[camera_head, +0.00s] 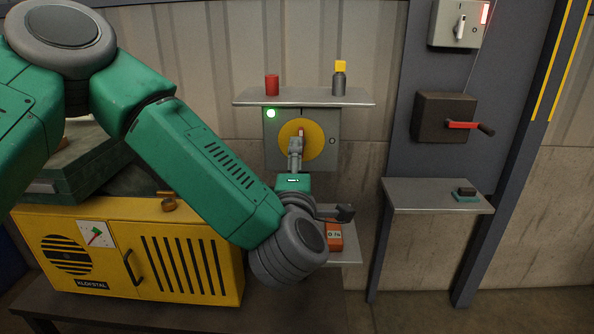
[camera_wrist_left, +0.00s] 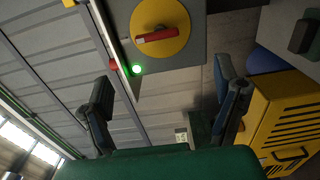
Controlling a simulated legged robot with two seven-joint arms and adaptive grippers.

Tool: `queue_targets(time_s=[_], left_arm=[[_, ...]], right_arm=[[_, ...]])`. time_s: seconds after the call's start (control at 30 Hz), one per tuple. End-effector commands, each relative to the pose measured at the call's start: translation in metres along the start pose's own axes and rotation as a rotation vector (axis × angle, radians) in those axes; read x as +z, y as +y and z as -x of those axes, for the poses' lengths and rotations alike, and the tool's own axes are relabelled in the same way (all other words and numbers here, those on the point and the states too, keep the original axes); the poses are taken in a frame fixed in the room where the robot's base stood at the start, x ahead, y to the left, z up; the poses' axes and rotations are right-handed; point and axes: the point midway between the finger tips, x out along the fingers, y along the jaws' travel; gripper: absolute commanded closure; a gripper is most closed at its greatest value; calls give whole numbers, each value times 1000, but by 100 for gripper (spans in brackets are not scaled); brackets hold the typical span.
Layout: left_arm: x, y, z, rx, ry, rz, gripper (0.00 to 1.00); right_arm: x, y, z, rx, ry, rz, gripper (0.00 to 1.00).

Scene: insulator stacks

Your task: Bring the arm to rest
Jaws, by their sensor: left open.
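My left arm comes in from the left in the head view, and its left gripper (camera_head: 295,152) is in front of a grey switch box (camera_head: 323,150). The box has a yellow disc (camera_head: 285,132) with a red handle and a lit green lamp (camera_head: 271,113). In the left wrist view the gripper (camera_wrist_left: 165,103) has its two dark fingers spread wide with nothing between them. There the red handle (camera_wrist_left: 157,36) lies beyond the fingertips, apart from them. My right gripper is not in view.
A shelf (camera_head: 350,99) above the box holds a red cylinder (camera_head: 272,85) and a yellow-topped bottle (camera_head: 339,80). An orange device (camera_head: 335,238) sits on a lower shelf. A yellow cabinet (camera_head: 190,215) stands left. A side shelf (camera_head: 430,197) and a red-handled switch (camera_head: 445,118) are at right.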

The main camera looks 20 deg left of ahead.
Motion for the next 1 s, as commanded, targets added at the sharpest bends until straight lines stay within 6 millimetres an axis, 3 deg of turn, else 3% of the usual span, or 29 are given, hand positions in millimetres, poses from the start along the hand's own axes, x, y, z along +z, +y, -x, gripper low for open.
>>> queue_targets(time_s=[0.23, 0.37, 0.47, 0.53, 0.67, 0.8, 0.9, 1.0], left_arm=[[0, -2, 0, -4, -4, -6, 17], [5, -32, 6, -54, -63, -97, 17], [11, -86, 21, -146, -178, -264, 17], [10, -134, 39, -231, -287, -415, 17], [-8, -222, 86, -396, -508, -702, 17], [-49, -299, 148, -574, -759, -984, 17], [-89, -340, 196, -702, -944, -1163, 17], [-132, -365, 240, -818, -1116, -1306, 17]], right_arm=[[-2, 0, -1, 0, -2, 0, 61], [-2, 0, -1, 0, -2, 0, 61], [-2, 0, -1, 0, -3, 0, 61], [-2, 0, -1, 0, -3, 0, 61], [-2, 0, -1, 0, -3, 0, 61], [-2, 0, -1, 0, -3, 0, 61], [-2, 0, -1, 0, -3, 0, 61], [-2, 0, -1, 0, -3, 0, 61]])
